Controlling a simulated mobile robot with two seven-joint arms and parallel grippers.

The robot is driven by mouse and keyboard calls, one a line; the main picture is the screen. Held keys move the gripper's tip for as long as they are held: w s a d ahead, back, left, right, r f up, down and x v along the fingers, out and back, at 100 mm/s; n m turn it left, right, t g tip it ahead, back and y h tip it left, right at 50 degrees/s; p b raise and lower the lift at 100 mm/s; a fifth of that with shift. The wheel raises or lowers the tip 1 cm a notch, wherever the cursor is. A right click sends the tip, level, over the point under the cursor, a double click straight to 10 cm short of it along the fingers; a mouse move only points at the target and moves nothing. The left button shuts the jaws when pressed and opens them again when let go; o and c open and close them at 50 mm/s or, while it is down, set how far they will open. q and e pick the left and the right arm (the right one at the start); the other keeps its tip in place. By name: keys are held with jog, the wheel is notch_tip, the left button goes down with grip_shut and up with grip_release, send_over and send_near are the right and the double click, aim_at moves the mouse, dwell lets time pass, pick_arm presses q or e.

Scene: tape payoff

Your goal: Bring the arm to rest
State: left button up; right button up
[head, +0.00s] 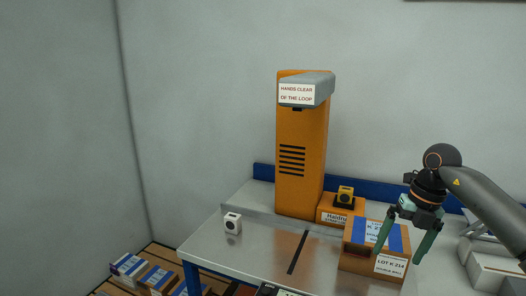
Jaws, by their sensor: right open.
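My right gripper (406,243) is open, its two green fingers pointing down. In the picture it overlaps the right part of a cardboard box (359,261) labelled "LOT K 214" with blue tape on top. I cannot tell whether the fingers touch the box. My right arm comes in from the right edge. My left gripper is not in view.
A tall orange machine (300,150) with a grey head marked "hands clear of the loop" stands at the table's back. A small white block (232,223) sits at the left of the metal table (255,247). Taped boxes (155,278) lie lower left. White bins (493,272) stand right.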

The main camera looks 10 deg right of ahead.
jog(key=w+a+f+n+y, duration=0.1)
jog(key=a+f+n+y, duration=0.15)
jog(key=a+f, duration=0.55)
jog(key=s+a+m+t+y, duration=0.25)
jog(key=a+y, duration=0.45)
jog(key=a, duration=0.5)
jog(key=s+a+m+t+y, duration=0.25)
jog(key=a+y, duration=0.35)
jog(key=a, duration=0.5)
jog(key=s+d+f+m+t+h, duration=0.3)
jog(key=d+f+m+t+h, duration=0.25)
jog(key=f+m, duration=0.4)
jog(key=s+d+f+m+t+h, duration=0.35)
jog(key=f+m+h, duration=0.3)
jog(key=m, duration=0.65)
jog(key=s+d+f+m+g+h, duration=0.3)
jog(key=s+f+m+g, duration=0.2)
jog(key=s+f, duration=0.5)
jog(key=s, duration=0.2)
jog(key=shift+s+d+f, duration=0.15)
jog(key=shift+s+f, duration=0.2)
jog(key=shift+f, duration=0.05)
